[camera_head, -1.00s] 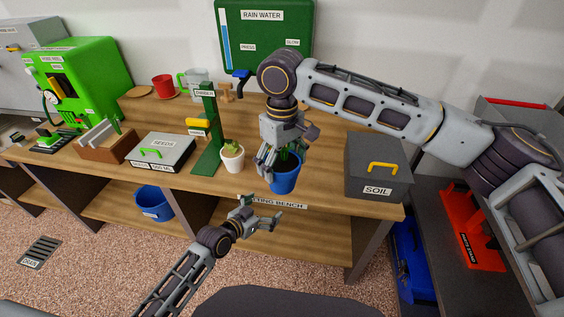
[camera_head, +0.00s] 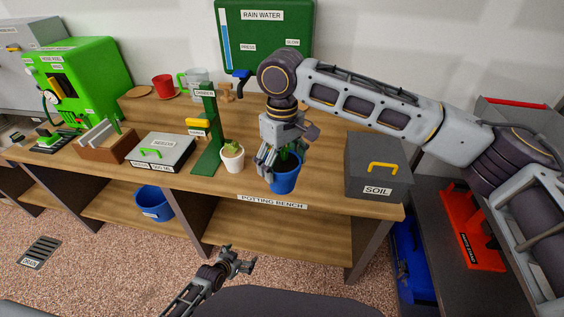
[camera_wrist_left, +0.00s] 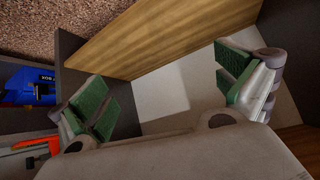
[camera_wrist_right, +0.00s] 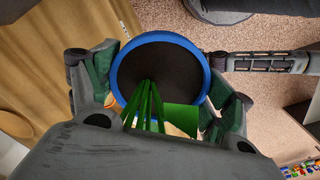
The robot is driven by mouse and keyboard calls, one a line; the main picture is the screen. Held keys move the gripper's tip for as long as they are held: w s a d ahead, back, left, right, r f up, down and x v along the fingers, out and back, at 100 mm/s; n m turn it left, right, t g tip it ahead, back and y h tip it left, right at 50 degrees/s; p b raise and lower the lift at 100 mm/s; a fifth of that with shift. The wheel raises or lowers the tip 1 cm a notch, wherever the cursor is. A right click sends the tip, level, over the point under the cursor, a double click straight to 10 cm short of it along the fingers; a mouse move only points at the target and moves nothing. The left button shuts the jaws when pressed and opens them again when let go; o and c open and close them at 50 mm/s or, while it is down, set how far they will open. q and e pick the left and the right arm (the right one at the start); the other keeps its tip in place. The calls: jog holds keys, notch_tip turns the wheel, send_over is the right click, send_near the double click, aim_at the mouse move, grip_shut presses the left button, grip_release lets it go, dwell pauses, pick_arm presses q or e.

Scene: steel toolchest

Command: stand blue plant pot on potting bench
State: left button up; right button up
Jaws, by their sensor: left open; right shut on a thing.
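The blue plant pot (camera_head: 285,181) is upright at the front edge of the potting bench (camera_head: 325,190), with a green plant in it. My right gripper (camera_head: 270,160) is above and around the pot, shut on it. In the right wrist view the pot's blue rim (camera_wrist_right: 205,75) and dark soil sit between the fingers (camera_wrist_right: 160,90). I cannot tell whether the pot's base touches the bench top. My left gripper (camera_head: 240,262) is open and empty, low in front of the bench; its spread green pads show in the left wrist view (camera_wrist_left: 165,90).
A small white cactus pot (camera_head: 232,160) and a green stand (camera_head: 208,150) are left of the blue pot. The grey soil box (camera_head: 376,170) is to its right. A blue bucket (camera_head: 154,204) sits on the lower shelf.

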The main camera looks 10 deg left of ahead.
jog(key=shift+r, duration=0.1)
pick_arm(q)
jog(key=s+a+f+g+y, duration=0.1)
jog(key=s+a+f+g, duration=0.15)
jog(key=s+f, duration=0.5)
jog(key=s+a+f+g+y, duration=0.1)
jog(key=s+a+f, duration=0.2)
jog(key=s+f, duration=0.5)
jog(key=s+a+f+g, duration=0.1)
jog(key=s+f, duration=0.2)
jog(key=s, duration=0.4)
jog(key=s+a+f+g, duration=0.1)
jog(key=s+f, duration=0.2)
jog(key=s, duration=0.4)
jog(key=s+a+f+n+g+y, duration=0.1)
jog(key=s+f, duration=0.3)
jog(key=s, duration=0.3)
jog(key=shift+s+a+g, duration=0.2)
jog(key=shift+a+g, duration=0.05)
jog(key=shift+g, duration=0.1)
